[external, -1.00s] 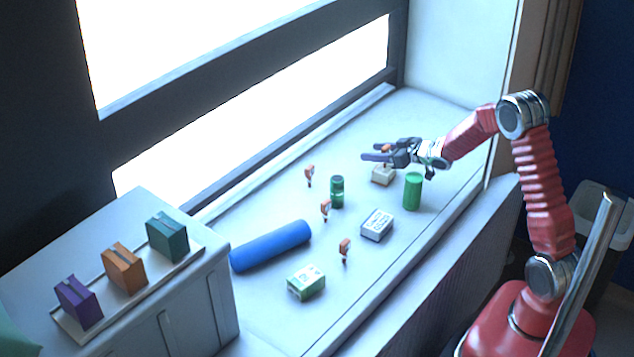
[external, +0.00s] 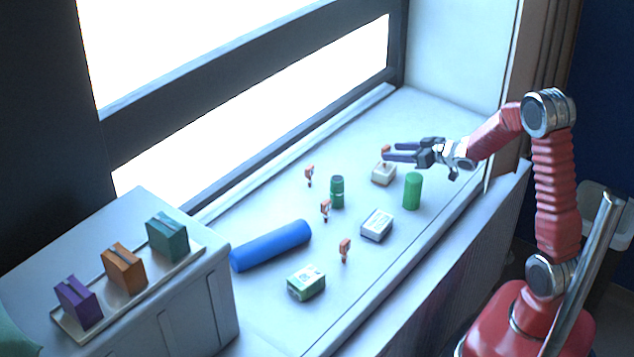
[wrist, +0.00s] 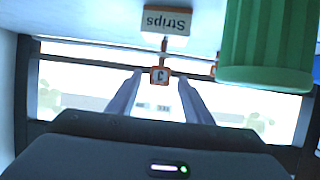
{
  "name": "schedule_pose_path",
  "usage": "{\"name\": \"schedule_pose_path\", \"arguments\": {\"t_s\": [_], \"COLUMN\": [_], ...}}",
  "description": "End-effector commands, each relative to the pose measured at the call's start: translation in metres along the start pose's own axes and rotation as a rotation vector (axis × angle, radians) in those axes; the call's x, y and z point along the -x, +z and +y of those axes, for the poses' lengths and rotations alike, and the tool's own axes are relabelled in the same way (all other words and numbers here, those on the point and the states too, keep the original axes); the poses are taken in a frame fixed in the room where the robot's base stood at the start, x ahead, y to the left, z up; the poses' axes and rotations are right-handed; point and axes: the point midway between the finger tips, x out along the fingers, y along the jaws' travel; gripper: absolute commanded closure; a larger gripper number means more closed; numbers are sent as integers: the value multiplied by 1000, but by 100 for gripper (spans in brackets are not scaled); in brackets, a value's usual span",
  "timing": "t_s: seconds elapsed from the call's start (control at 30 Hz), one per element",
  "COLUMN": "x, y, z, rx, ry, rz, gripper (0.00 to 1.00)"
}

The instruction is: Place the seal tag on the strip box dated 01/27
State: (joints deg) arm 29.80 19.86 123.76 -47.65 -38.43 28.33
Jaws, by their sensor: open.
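A small orange seal tag (external: 386,150) stands upright on a pale box (external: 383,173) at the back of the sill. In the wrist view the picture is upside down; the box (wrist: 166,21) reads "Strips", and the tag (wrist: 160,75) joins it by a thin stem. No date is legible. My gripper (external: 387,152) is open, its fingertips close to the tag; in the wrist view the tag appears between them, without visible contact. Other orange tags stand on the sill (external: 309,174). Two more boxes, one grey-white (external: 377,225) and one green-white (external: 306,283), lie nearer.
A green cylinder (external: 412,191) stands just right of the back box and looms large in the wrist view (wrist: 268,45). Purple, orange and teal boxes (external: 167,238) sit on a cabinet.

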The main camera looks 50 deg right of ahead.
Motion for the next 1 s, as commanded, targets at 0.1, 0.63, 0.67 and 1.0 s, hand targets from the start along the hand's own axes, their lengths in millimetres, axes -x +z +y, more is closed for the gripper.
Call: {"name": "schedule_pose_path", "arguments": {"t_s": [0.1, 0.63, 0.67, 1.0], "x": [16, 35, 35, 35], "y": [0, 0, 0, -1], "z": [1, 0, 0, 0], "rx": [-1, 0, 0, 1], "ry": [1, -1, -1, 2], "rz": [0, 0, 0, -1], "gripper": [54, 54, 54, 54]}}
